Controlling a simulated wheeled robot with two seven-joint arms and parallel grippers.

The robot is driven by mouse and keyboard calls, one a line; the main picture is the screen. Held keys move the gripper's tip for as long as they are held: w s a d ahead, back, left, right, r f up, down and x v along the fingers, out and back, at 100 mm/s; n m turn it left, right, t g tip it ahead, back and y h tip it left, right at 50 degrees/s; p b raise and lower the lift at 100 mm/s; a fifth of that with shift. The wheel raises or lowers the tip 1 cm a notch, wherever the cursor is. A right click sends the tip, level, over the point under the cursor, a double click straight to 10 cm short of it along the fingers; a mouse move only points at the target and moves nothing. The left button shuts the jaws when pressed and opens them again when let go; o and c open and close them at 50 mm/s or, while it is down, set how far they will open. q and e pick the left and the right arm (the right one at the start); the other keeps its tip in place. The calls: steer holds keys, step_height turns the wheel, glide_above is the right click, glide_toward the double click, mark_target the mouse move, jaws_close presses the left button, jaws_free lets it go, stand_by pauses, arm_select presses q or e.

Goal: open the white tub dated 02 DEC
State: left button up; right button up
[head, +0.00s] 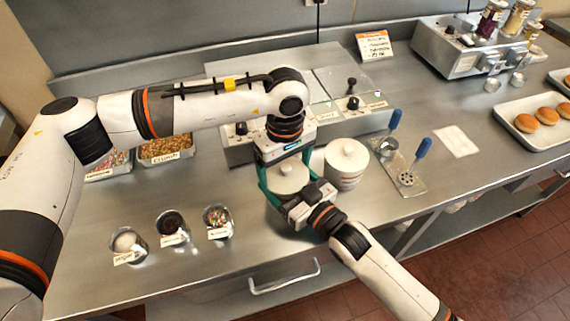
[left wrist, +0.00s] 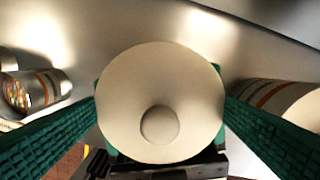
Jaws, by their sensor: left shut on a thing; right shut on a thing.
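A white round tub is at the front middle of the counter in the head view, mostly hidden by my grippers. Its knobbed lid (head: 288,176) shows there and from above in the left wrist view (left wrist: 160,82). My left gripper (head: 286,168) reaches down from above, its green fingers shut on opposite sides of the lid. My right gripper (head: 298,200) comes from the front and is shut on the tub's body below. Whether the lid is lifted clear of the body, I cannot tell. A second lidded white tub (head: 347,163) with stripes stands to the right. No date is readable on either tub.
Three small topping cups (head: 171,228) stand to the left. A steel unit (head: 240,147) stands behind the tubs. Blue-handled tools (head: 414,165) lie on a tray to the right, near a white sheet (head: 456,141). The counter's front edge is close.

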mark_target(285, 166)
arm_select(q)
steer(key=shift+r, duration=0.15)
stand_by(0.4)
steer(key=shift+r, duration=1)
steer(key=shift+r, duration=2)
arm_select(e)
steer(key=o, duration=1.3)
steer(key=shift+s+d, duration=0.1)
